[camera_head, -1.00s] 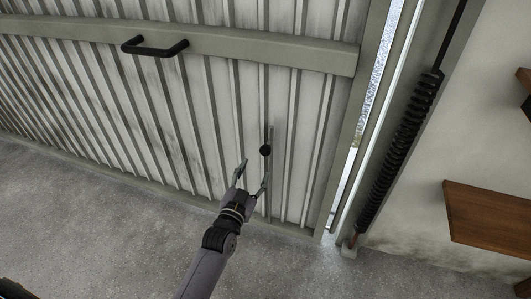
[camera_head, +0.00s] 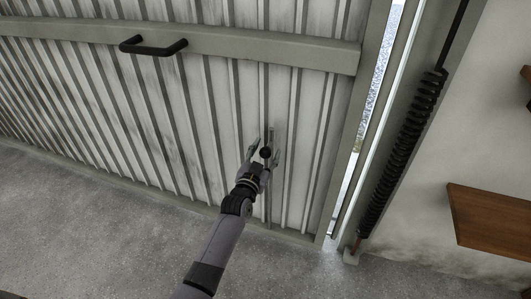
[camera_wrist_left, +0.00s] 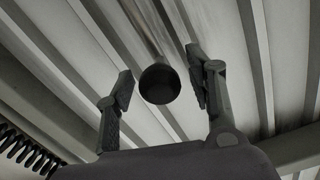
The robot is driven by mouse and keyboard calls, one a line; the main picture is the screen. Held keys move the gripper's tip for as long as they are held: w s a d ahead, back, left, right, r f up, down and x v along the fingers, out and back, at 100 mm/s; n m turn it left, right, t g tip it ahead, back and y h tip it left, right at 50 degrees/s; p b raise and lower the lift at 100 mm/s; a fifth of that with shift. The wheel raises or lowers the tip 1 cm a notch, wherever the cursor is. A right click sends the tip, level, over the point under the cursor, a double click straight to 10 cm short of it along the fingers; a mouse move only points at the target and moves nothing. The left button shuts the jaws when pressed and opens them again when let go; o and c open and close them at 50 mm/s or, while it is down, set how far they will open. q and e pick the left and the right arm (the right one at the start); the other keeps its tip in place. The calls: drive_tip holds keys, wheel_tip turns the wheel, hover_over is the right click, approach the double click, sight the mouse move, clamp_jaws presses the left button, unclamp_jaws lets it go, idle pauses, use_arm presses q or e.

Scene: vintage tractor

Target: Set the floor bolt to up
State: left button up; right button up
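The floor bolt is a thin vertical rod (camera_head: 270,132) on the corrugated door, with a round black knob (camera_head: 265,152). In the left wrist view the knob (camera_wrist_left: 160,84) sits between the two fingers, with a gap on each side. My left gripper (camera_head: 266,150) is open around the knob and does not visibly touch it. It also shows in the left wrist view (camera_wrist_left: 161,85). The lower part of the rod is partly hidden behind my gripper. My right gripper is not in view.
The corrugated door (camera_head: 200,110) has a cross rail and a black handle (camera_head: 153,46) at upper left. A black coil spring (camera_head: 402,150) stands right of the bright door gap. A wooden shelf (camera_head: 490,217) is at the right. The concrete floor (camera_head: 110,240) is clear.

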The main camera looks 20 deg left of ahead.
use_arm(q)
clamp_jaws()
idle(0.4)
